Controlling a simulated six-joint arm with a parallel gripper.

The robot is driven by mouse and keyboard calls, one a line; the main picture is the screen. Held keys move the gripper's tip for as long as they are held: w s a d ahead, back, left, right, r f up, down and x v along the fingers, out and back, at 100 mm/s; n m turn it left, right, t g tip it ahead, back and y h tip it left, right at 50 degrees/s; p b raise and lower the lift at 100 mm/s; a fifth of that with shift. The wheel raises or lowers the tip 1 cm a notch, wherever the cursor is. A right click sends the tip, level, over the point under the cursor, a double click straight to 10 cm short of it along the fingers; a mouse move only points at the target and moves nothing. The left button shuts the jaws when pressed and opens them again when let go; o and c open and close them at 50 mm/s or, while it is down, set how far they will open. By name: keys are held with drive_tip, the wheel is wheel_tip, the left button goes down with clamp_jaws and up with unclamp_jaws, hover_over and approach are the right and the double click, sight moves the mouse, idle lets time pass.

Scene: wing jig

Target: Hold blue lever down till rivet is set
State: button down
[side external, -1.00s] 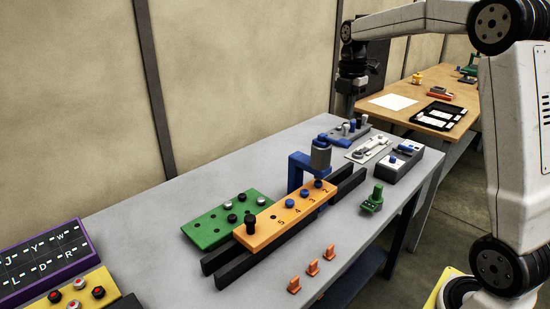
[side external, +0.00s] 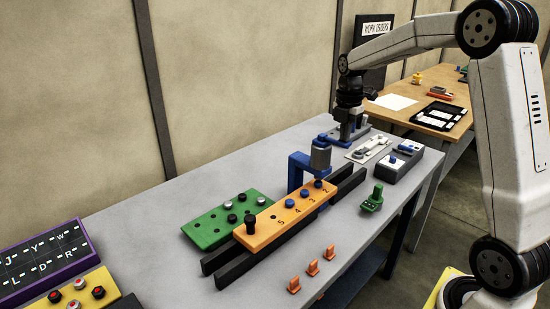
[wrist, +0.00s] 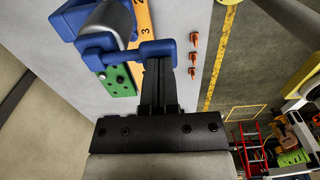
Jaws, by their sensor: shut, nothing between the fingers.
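The blue lever (wrist: 140,52) shows in the wrist view as a thick bar with rounded ends beside the grey press cylinder (wrist: 113,20). My gripper (wrist: 158,62) is shut and empty, with its fingertips at the lever's right end; I cannot tell whether they touch it. In the side view my gripper (side external: 346,138) points down behind the blue press (side external: 297,170), close to the lever (side external: 325,137). The press's grey head (side external: 320,156) stands above the far end of the orange strip (side external: 285,217), which carries blue rivets and numbers. The rivet under the head is not clearly visible.
The orange strip lies on black rails (side external: 232,268) beside a green block (side external: 215,230). The front table surface is mostly clear.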

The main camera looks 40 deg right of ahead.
sight(349, 143)
drive_tip(key=shift+f, duration=0.1)
drive_tip(key=shift+s+f+t, duration=0.25)
drive_tip(key=shift+f+t, duration=0.25)
drive_tip(key=shift+t, duration=0.25)
drive_tip(key=shift+s+f+t, duration=0.2)
drive_tip(key=shift+f+t, duration=0.3)
drive_tip(key=shift+t, duration=0.25)
drive_tip(key=shift+s+f, duration=0.1)
drive_tip(key=shift+f, duration=0.45)
drive_tip(key=shift+s+f, duration=0.1)
idle(0.7)
drive_tip(key=s+v, duration=0.1)
drive_tip(key=v, duration=1.3)
